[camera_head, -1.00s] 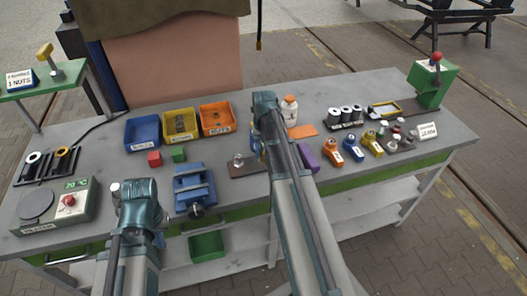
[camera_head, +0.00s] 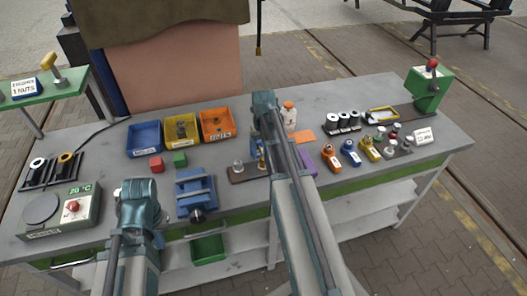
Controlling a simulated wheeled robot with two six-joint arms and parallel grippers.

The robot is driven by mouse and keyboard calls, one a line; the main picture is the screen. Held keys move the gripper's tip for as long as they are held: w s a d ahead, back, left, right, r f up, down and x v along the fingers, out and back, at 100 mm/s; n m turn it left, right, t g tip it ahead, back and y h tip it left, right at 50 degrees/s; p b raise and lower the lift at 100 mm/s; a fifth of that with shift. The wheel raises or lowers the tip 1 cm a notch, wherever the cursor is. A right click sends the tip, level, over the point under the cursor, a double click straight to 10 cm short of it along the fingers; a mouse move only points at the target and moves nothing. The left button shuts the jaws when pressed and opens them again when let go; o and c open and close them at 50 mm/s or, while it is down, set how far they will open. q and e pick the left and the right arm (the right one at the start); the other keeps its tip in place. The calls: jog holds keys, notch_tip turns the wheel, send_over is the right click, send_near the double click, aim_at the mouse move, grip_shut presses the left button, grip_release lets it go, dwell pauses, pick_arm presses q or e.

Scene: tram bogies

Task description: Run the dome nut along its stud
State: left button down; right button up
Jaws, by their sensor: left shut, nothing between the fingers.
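A small dark board (camera_head: 250,173) lies mid-bench. On it stand a silver, dome-topped piece (camera_head: 238,166), which looks like the dome nut, and a brass upright post (camera_head: 262,163), partly hidden by my right arm. Whether a stud runs through the silver piece is too small to tell. My left gripper (camera_head: 118,192) is at the wrist of my left arm, over the bench's front left, mostly hidden; it is shut, empty and well left of the board. My right arm crosses just right of the board and hides its own gripper.
A blue vise (camera_head: 195,194) stands between my left arm and the board. Blue (camera_head: 144,138), yellow (camera_head: 181,130) and orange (camera_head: 216,124) bins stand behind. A bottle (camera_head: 289,117) is close behind my right arm.

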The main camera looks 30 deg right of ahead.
notch_tip(320, 180, up, 11)
jog(key=p, duration=0.9)
jog(key=shift+f+p, duration=0.2)
jog(key=shift+p, duration=0.1)
